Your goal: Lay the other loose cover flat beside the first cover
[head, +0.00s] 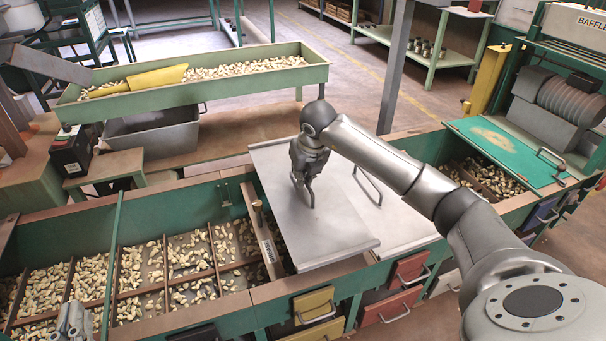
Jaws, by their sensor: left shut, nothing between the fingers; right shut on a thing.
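A grey metal cover (338,235) spans the hopper bench near the middle. My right gripper (303,200) is over it, shut on its handle, which is mostly hidden by the fingers. The cover looks roughly level; I cannot tell whether it rests fully on the rims. A second grey cover (400,225) lies flat directly to its right, with a bar handle (368,186), partly hidden by my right arm. The held cover's right edge meets or slightly overlaps it. My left gripper (73,318) is at the bottom left over the nut compartments, shut and empty.
Open compartments of nuts (140,275) fill the bench's left side, with a wooden bar (265,235) beside the held cover. A green panel with a handle (510,150) lies at the right. A long green nut trough (195,85) stands behind. Coloured drawers (314,305) line the front.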

